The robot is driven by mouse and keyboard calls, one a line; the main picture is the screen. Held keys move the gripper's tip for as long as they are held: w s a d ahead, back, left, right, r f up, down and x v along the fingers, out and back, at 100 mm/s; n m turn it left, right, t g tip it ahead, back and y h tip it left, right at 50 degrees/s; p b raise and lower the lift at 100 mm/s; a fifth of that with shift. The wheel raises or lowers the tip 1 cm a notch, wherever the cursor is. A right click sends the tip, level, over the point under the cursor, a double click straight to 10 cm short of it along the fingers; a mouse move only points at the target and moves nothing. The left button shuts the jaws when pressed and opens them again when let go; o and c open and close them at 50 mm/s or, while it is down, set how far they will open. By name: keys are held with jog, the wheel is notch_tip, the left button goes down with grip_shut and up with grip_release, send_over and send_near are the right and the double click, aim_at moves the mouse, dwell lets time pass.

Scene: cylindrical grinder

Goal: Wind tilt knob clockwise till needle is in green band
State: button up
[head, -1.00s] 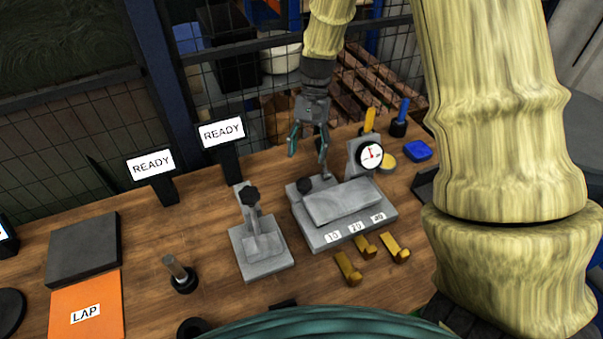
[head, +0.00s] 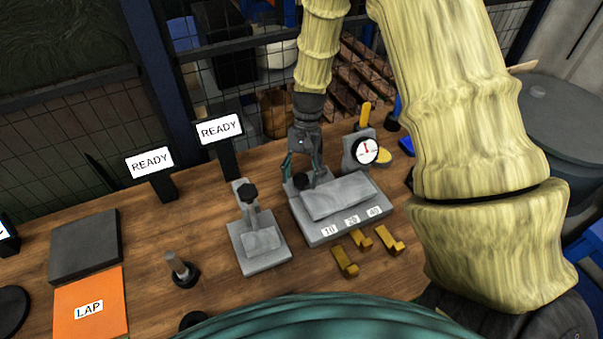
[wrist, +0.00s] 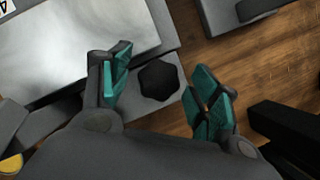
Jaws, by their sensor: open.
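The black lobed knob (head: 300,181) stands on the rear left corner of the grey tilt fixture (head: 318,229), which carries a flat grey plate (head: 342,196). In the wrist view the knob (wrist: 159,80) lies between the two teal-padded fingers, with gaps visible on both sides. My gripper (head: 303,173) is open over the knob and points down. It also shows in the wrist view (wrist: 163,82). The round white dial (head: 366,151) at the fixture's back right has a red needle pointing roughly up. I cannot make out a green band at this size.
A second grey fixture (head: 262,257) with its own black knob stands to the left. Several brass pieces (head: 345,261) lie in front. Two READY signs (head: 220,129) stand behind. An orange LAP mat (head: 90,302) lies far left. A yellow-handled tool stands behind the dial.

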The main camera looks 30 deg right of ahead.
jog(key=c, duration=1)
jog(key=shift+r+m+t+y+p, duration=0.15)
jog(key=shift+m+p, duration=0.15)
jog(key=shift+m, duration=0.3)
jog(key=shift+m+t+y+p, duration=0.15)
jog(key=shift+m+p, duration=0.15)
jog(key=shift+m, duration=0.3)
jog(key=shift+m+t, duration=0.5)
jog(key=shift+m, duration=0.8)
jog(key=shift+y, duration=0.3)
jog(key=o, duration=1)
jog(key=v, duration=0.7)
jog(key=shift+d+r, duration=0.2)
jog(key=shift+r, duration=0.1)
jog(key=shift+w, duration=0.1)
